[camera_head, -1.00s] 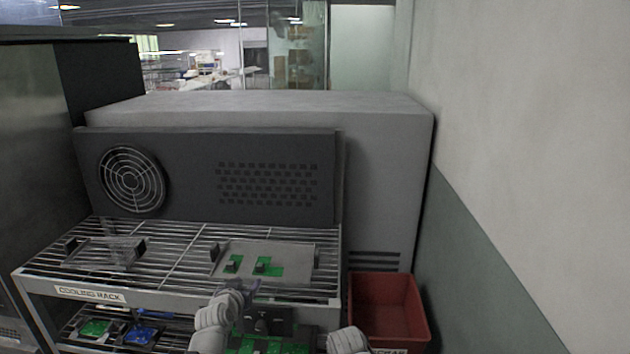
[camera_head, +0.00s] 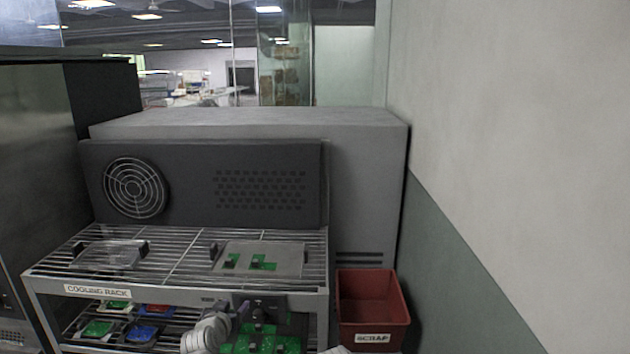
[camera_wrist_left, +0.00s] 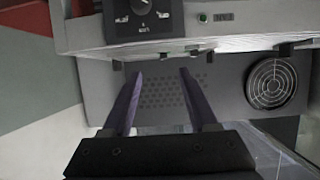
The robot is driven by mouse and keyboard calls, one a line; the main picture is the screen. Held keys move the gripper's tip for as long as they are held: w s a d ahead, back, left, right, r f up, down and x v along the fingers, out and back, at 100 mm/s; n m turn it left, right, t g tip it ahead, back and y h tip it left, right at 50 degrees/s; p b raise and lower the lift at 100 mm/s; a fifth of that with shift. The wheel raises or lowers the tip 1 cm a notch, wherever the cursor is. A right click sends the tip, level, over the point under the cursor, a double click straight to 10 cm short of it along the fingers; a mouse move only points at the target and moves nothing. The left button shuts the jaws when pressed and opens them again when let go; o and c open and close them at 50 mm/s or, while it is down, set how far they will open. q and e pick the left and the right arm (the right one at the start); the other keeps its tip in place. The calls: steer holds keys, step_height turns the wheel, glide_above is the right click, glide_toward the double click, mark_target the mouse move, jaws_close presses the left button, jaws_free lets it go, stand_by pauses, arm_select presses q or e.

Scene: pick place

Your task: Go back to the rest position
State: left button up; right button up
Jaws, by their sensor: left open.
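My left gripper (camera_head: 222,308) is low in front of the cooling rack (camera_head: 98,291), at the bottom centre of the head view. In the left wrist view its two purple fingers (camera_wrist_left: 162,74) stand apart with nothing between them. The rack's front edge and the dark fan panel (camera_wrist_left: 225,92) lie beyond the fingers in that view. A scrap of white arm surface shows at the bottom edge of the head view; my right gripper is not visible.
A tray with green boards (camera_head: 285,262) and an empty-looking clear tray (camera_head: 108,254) sit on the rack's top shelf. Green, blue and red boards lie below. The red scrap bin (camera_head: 372,307) stands right of the rack, near the wall (camera_head: 510,150).

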arm_select(q)
steer(key=s+d+f+m+g+h, duration=0.1)
steer(key=s+d+f+m+g, duration=0.1)
steer(key=s+d+f+g, duration=0.7)
steer(key=s+d+f+g+y+p, duration=0.1)
steer(key=s+d+g, duration=0.1)
steer(key=s, duration=0.6)
steer(key=s+d+f+m+g+y, duration=0.1)
steer(key=s+d+g+y, duration=0.1)
steer(key=s+d, duration=0.2)
steer(key=s, duration=0.3)
steer(key=shift+s+d+f+g+p, duration=0.15)
steer(key=shift+s+f+g+p, duration=0.1)
steer(key=shift+s+g+p, duration=0.15)
